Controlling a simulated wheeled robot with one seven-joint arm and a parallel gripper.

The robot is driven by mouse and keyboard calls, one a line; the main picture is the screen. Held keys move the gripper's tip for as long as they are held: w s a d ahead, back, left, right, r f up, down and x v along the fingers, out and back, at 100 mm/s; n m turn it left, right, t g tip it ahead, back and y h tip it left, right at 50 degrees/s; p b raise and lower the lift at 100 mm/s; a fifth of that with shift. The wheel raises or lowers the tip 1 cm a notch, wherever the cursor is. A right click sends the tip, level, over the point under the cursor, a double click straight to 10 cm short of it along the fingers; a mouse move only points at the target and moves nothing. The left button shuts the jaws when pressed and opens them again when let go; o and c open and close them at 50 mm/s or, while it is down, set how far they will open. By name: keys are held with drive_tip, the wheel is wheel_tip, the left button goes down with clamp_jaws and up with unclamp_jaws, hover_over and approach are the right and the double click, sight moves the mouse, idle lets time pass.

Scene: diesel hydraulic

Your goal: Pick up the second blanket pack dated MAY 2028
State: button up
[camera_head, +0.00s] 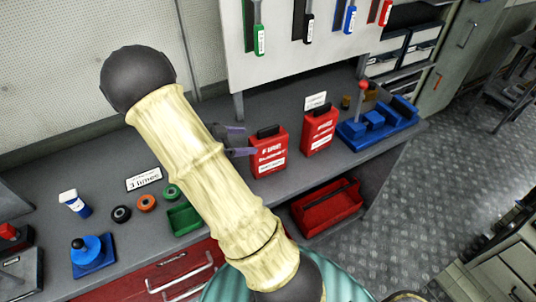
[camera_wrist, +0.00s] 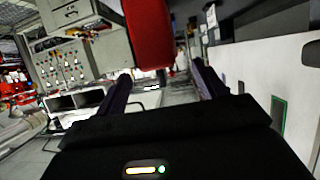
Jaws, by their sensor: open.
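Two red fire blanket packs with black tops and white labels stand upright on the grey bench. The left pack (camera_head: 268,153) is nearest my gripper, and the right pack (camera_head: 319,133) stands apart from it. Their dates are too small to read. My gripper (camera_head: 246,141) is open just left of the left pack, its fingers pointing right. The arm partly hides the gripper. In the wrist view a red pack (camera_wrist: 148,35) shows at the top, between and above the open fingers (camera_wrist: 162,74). I cannot tell whether they touch it.
A white card (camera_head: 316,100) stands behind the right pack. A blue fixture with a red knob (camera_head: 375,124) lies farther right. A red open tray (camera_head: 327,208) sits below the bench edge. Rings, a green bin (camera_head: 184,219) and a bottle (camera_head: 74,203) are at left. Tools hang above.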

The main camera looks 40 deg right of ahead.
sight(264, 140)
drive_tip(key=shift+x, duration=1.15)
drive_tip(key=shift+p, duration=0.3)
drive_tip(key=p+x, duration=0.1)
drive_tip(key=x, duration=0.4)
drive_tip(key=shift+s+d+f+p, duration=0.1)
drive_tip(key=shift+s+p, duration=0.1)
drive_tip(key=shift+p, duration=0.15)
drive_tip(key=shift+w, duration=0.1)
drive_tip(key=shift+c, duration=0.2)
clamp_jaws()
